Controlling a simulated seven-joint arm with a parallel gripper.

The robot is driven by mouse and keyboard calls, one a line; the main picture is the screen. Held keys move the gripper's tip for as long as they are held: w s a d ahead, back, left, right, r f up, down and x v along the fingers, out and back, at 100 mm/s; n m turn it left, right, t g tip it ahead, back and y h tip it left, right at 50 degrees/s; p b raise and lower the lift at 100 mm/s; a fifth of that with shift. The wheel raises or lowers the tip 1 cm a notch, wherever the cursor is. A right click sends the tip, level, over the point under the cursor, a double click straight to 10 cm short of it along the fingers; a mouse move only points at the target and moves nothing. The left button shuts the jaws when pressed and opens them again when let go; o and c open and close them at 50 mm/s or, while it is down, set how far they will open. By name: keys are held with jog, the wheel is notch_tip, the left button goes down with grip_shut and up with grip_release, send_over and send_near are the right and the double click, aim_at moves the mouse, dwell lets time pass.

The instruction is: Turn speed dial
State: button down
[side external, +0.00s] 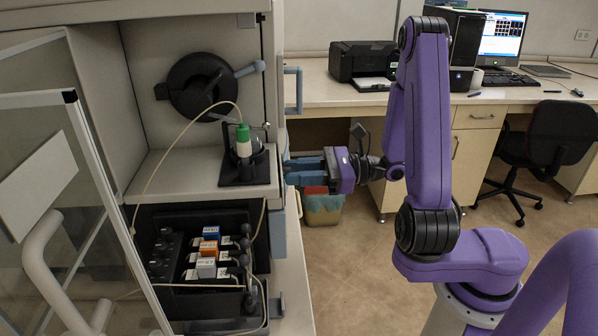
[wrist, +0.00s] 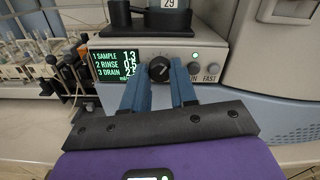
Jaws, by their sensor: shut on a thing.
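The speed dial (wrist: 159,69) is a round black knob with a light pointer mark on the grey front panel (wrist: 213,55), seen in the wrist view. My gripper (wrist: 160,75) has its two blue fingers around the dial, one on each side, shut on it. A small screen (wrist: 115,65) left of the dial reads SAMPLE 1.3, RINSE and DRAIN, with the lower numbers partly hidden by a finger. In the side external view my gripper (side external: 290,168) reaches the machine's right side from the right. The dial is hidden there.
RUN (wrist: 194,69) and FAST (wrist: 211,72) buttons sit just right of the dial, with a lit green lamp above. A green-and-white bottle (side external: 243,141) stands in the machine. Tubing and sample racks (wrist: 30,58) lie left. A grey handle (side external: 293,90) projects above my gripper.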

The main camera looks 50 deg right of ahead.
jog(key=c, duration=0.9)
grip_release()
jog(key=n, duration=0.6)
jog(key=shift+n, duration=0.3)
